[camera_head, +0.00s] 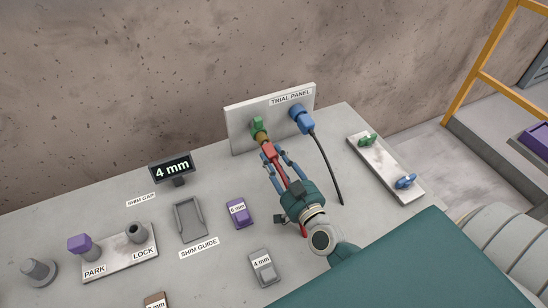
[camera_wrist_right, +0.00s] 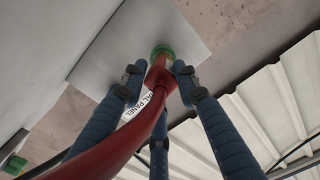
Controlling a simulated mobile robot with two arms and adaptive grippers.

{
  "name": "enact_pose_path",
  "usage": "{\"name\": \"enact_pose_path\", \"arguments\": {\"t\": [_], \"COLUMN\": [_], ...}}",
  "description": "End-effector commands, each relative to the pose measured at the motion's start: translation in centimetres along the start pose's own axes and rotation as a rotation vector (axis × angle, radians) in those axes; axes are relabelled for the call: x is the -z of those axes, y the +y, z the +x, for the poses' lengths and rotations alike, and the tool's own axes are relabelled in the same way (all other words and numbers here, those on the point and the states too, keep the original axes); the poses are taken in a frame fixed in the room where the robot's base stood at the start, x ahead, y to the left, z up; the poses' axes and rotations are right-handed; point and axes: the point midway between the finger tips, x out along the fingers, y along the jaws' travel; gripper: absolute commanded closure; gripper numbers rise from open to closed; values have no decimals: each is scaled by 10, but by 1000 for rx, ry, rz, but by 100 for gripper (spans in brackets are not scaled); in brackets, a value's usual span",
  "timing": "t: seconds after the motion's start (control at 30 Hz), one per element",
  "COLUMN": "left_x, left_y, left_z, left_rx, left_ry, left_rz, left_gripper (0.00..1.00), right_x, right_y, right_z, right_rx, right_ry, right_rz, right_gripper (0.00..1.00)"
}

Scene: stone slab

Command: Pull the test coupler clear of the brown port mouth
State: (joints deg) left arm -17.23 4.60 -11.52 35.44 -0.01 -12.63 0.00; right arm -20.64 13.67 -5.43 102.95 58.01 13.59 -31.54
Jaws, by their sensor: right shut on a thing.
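The trial panel (camera_head: 240,124) stands upright at the back of the slab. A green port (camera_head: 258,125) sticks out of it, with a brown mouth (camera_head: 263,139) at its front end. The red test coupler (camera_head: 269,151) is in line with the brown mouth and right against it; I cannot tell how deep it sits. My right gripper (camera_head: 270,155) is shut on the coupler with its blue fingers around it. In the right wrist view the red coupler (camera_wrist_right: 158,77) and its red cable run toward the green port (camera_wrist_right: 162,51). My left gripper is not in view.
A blue plug (camera_head: 302,120) with a black cable sits on the panel just right of my gripper. A plate (camera_head: 384,166) with a green and a blue piece lies further right. A purple block (camera_head: 239,213), a grey block (camera_head: 263,267) and the shim guide (camera_head: 190,219) are left.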

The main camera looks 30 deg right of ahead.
Motion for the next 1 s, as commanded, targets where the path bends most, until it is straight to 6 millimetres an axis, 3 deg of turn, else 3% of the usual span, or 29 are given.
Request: {"name": "enact_pose_path", "arguments": {"t": [1.0], "left_x": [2], "left_y": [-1], "left_z": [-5], "left_rx": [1], "left_ry": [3], "left_rz": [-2], "left_gripper": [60], "right_x": [-2], "right_y": [-2], "right_z": [-35], "right_rx": [3], "right_ry": [-4], "right_rz": [1], "right_gripper": [100]}}
